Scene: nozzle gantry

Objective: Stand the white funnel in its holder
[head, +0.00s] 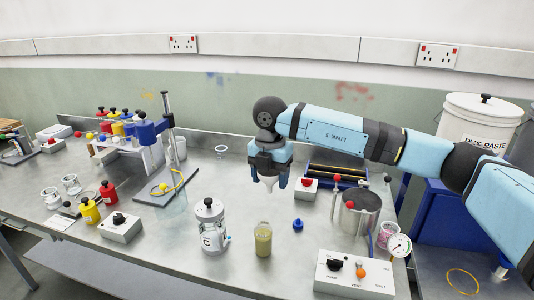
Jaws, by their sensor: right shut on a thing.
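My right gripper (269,177) points down above the middle of the bench, its arm coming in from the right. It is shut on the white funnel (269,186), which hangs upright between the fingers with its narrow end down. The gripper hides the funnel's upper part. The funnel appears clear of the bench. I cannot tell for sure which thing is its holder; a stand with a blue clamp (146,132) on a tall post rises to the left. My left gripper is not in view.
A steel pot (357,212) and a white control box (352,277) are to the right. Bare bench lies left of the gripper.

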